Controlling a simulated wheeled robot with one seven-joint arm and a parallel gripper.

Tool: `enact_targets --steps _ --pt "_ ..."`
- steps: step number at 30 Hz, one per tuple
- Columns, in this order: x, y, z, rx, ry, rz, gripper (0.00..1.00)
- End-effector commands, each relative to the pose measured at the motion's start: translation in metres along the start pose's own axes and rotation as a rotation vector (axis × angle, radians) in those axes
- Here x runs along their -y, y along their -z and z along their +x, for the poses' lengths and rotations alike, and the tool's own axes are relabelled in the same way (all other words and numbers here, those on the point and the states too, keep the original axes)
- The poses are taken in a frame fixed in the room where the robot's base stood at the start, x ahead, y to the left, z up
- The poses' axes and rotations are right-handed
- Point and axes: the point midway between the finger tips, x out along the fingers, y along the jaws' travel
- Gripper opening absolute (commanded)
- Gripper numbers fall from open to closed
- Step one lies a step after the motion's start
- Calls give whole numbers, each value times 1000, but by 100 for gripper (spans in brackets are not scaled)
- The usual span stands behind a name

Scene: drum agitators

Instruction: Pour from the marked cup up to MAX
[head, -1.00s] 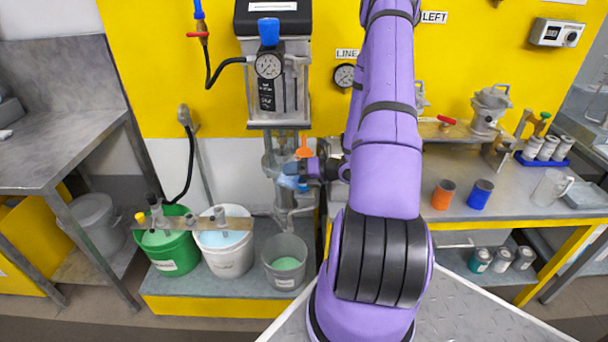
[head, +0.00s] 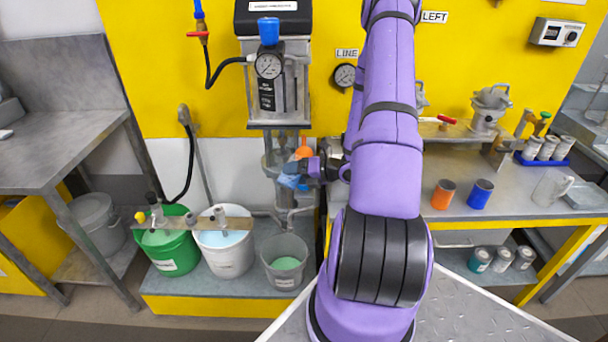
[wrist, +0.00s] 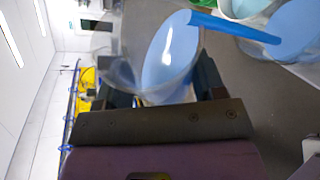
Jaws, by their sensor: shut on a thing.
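A clear cup with blue liquid (wrist: 170,50) is held between the fingers of my gripper (wrist: 150,92) and is strongly tilted in the wrist view. In the head view the cup (head: 289,181) is small and partly hidden by my gripper (head: 322,170), in front of the metal stand. A blue strip (wrist: 235,27) runs from the cup's rim toward a container of blue liquid (wrist: 295,30); I cannot tell whether it is a stream. No falling stream is clear in the head view. Marks on the cup and a MAX line are not readable.
On the low bench stand a green bucket (head: 168,262), a white bucket with pale blue liquid (head: 226,262) and a grey bucket with green liquid (head: 284,276). The right table holds an orange cup (head: 442,196) and a blue cup (head: 480,195).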

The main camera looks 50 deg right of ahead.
Motion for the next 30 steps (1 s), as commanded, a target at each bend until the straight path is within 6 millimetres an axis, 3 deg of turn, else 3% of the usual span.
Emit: enact_targets --steps 30 --pt "2 1 0 -4 -18 45 35"
